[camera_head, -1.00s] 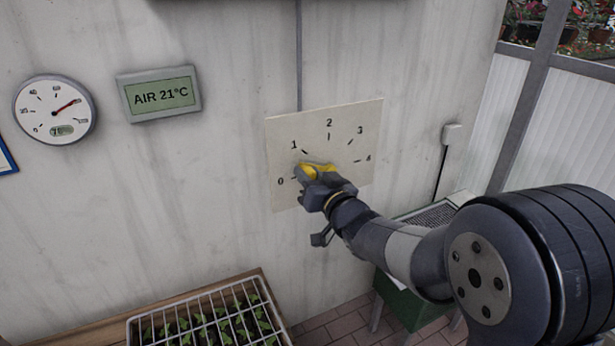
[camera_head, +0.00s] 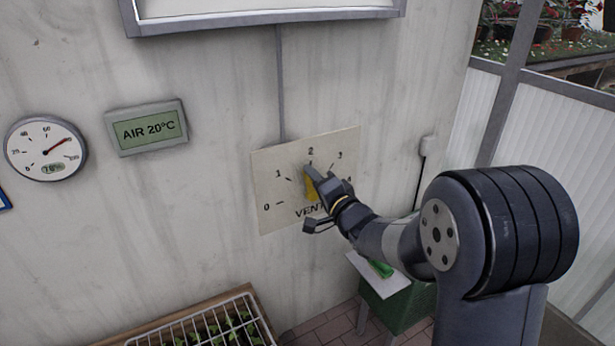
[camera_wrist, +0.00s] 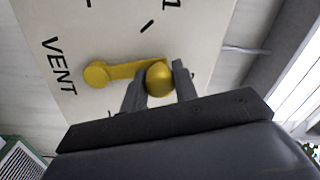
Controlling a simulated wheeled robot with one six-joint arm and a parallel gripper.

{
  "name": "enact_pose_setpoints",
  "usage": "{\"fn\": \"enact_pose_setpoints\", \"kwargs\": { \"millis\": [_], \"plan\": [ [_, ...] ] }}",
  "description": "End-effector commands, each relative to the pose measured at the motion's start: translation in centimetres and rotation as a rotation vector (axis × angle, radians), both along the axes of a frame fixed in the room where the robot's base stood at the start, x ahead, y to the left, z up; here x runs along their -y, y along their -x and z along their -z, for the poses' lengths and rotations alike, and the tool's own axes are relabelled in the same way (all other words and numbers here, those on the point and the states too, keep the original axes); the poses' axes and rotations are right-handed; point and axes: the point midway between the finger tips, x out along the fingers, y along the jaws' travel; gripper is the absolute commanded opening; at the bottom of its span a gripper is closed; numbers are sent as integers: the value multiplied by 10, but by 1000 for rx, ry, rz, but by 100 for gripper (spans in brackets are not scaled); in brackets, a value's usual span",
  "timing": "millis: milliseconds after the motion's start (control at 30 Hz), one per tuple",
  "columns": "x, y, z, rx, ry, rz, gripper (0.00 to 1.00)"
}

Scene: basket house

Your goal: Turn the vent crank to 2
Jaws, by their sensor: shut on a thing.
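The vent dial is a pale plate (camera_head: 268,165) on the wall, marked 0 to 4, with "VENT" below the scale. Its yellow crank (camera_head: 310,188) points upward toward the 2 mark, as far as I can see past my gripper. In the wrist view, the crank arm (camera_wrist: 125,70) runs from its round hub to a ball knob (camera_wrist: 160,79). My gripper (camera_head: 311,173) is shut on the knob, with one finger on each side. My gripper in the wrist view (camera_wrist: 158,83) hides part of the plate beyond the knob.
A display (camera_head: 147,128) reads AIR 20°C, beside a round gauge (camera_head: 45,149). A framed panel (camera_head: 265,12) hangs above the dial. Below are a seedling tray with a white wire rack (camera_head: 200,322) and a green stand (camera_head: 396,305).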

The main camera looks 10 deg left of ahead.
Motion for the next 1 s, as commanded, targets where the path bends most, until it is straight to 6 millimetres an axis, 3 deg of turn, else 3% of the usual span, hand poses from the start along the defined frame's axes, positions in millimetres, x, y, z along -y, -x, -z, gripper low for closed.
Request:
{"fn": "enact_pose_setpoints", "kwargs": {
  "millis": [400,967,1000],
  "plan": [
    [14,-10,-3,-118,-158,3,0],
    [16,-12,-2,-137,-181,3,0],
    [16,-12,-2,-137,-181,3,30]
  ]
}}
